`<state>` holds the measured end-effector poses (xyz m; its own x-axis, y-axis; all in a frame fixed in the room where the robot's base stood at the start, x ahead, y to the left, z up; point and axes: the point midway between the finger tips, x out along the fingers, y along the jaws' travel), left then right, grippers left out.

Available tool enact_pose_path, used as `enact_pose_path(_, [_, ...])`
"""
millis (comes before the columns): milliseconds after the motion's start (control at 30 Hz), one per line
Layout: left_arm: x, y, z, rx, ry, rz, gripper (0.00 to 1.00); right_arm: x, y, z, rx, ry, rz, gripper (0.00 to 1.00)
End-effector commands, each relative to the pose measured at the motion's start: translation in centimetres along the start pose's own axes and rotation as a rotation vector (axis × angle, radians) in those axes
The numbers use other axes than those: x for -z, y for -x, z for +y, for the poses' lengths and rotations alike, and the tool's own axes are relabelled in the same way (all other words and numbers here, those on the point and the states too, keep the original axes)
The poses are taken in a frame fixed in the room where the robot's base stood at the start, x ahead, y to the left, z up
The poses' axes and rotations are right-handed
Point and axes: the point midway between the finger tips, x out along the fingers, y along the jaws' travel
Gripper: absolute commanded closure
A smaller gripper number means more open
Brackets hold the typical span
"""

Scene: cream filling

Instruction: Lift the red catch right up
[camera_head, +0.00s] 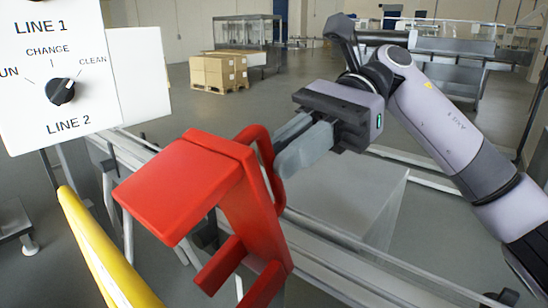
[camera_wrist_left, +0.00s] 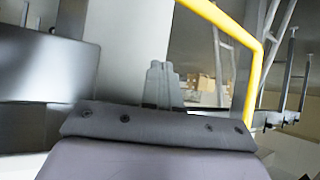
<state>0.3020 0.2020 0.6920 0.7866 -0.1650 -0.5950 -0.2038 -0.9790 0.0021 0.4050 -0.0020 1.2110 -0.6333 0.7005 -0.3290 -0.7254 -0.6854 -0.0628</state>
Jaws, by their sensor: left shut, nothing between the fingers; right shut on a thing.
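The red catch (camera_head: 180,186) stands large in the middle of the head view, with a flat slanted top plate and a looped handle (camera_head: 262,150) on its right side. My right gripper (camera_head: 280,160) comes in from the right and is shut on the handle. The catch's lower end runs out of the bottom of the picture. My left gripper (camera_wrist_left: 162,68) shows only in the left wrist view, where its fingers are together with nothing between them. The catch is not seen in that view.
A yellow rail (camera_head: 105,250) runs at the lower left, and a yellow bar (camera_wrist_left: 250,80) shows in the left wrist view. A white panel with a black knob (camera_head: 60,91) stands at the upper left. A grey box (camera_head: 340,200) is behind the catch. Cartons (camera_head: 218,72) on a pallet are far back.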

Motion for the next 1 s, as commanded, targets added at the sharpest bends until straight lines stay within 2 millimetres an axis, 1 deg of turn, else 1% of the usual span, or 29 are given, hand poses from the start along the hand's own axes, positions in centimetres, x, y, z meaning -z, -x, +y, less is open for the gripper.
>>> enact_pose_path(33, [-0.4,-0.3,0.0,0.0,0.0,0.0,1.0,0.6,0.3,-0.1,0.003,-0.009,-0.047,1.0])
enact_pose_path(100, [-0.8,-0.5,0.0,-0.001,0.0,0.0,1.0,1.1,0.8,-0.2,0.004,-0.02,-0.104,1.0])
enact_pose_path(400, [-2.0,-1.5,0.0,-0.001,-0.001,0.0,1.0,2.7,2.3,-0.5,0.002,-0.057,-0.294,1.0])
enact_pose_path(700, [-2.4,-1.8,0.1,-0.003,0.004,-0.004,1.0,3.4,2.9,-0.6,0.001,-0.074,-0.38,1.0])
enact_pose_path(1000, [-2.1,-1.8,0.1,-0.005,0.004,0.0,1.0,3.4,3.0,-0.6,0.001,-0.077,-0.392,1.0])
